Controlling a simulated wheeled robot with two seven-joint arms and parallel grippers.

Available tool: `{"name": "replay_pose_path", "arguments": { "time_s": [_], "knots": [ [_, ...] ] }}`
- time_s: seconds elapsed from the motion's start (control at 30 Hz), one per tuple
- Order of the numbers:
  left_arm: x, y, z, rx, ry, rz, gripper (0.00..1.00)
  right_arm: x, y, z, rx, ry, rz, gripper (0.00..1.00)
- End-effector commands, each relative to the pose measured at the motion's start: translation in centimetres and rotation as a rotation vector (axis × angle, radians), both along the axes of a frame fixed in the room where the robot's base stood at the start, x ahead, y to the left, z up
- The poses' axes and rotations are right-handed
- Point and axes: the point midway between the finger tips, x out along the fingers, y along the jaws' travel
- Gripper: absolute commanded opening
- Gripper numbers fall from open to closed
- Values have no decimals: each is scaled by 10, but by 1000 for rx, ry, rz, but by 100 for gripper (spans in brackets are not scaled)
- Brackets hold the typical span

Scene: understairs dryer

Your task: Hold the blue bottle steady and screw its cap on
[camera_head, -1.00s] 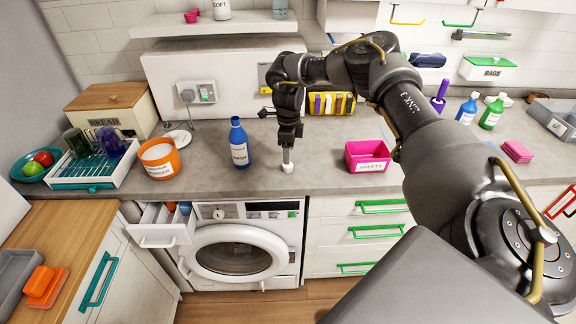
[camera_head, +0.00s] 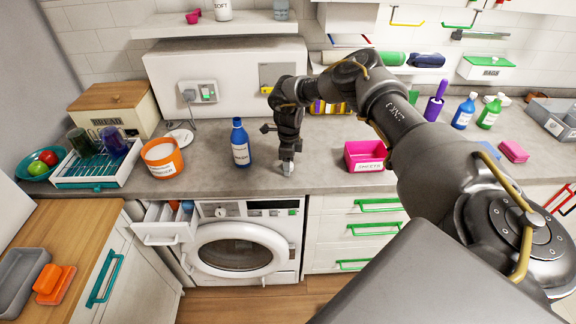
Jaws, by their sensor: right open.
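The blue bottle (camera_head: 240,147) stands upright on the grey counter, with a white label on its front. Its narrow top is blue, and I see no white cap on it. My right gripper (camera_head: 287,168) points straight down just to the right of the bottle, apart from it. It is open, with its fingertips low at the counter around the spot of the small white cap (camera_head: 287,171). The cap is mostly hidden by the fingers, and I cannot tell whether they touch it. My left gripper is not in view.
An orange-rimmed tub (camera_head: 162,157) and a dish rack (camera_head: 97,166) stand left of the bottle. A pink box (camera_head: 366,156) stands right of my right gripper. Another blue bottle (camera_head: 464,112) and a green bottle (camera_head: 490,113) stand farther right. A drawer (camera_head: 165,225) is open below the counter.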

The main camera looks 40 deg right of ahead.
Motion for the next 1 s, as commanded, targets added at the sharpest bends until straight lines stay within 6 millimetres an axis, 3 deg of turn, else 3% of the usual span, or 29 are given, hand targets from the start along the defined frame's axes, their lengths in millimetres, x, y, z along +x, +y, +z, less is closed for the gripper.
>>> {"name": "replay_pose_path", "arguments": {
  "time_s": [0.17,0.53,1.0],
  "knots": [
    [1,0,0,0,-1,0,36,0,0,0,0,0,0,58],
    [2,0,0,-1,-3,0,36,0,0,0,0,0,0,11],
    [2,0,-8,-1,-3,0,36,1,0,8,1,-3,1,11]
  ]
}}
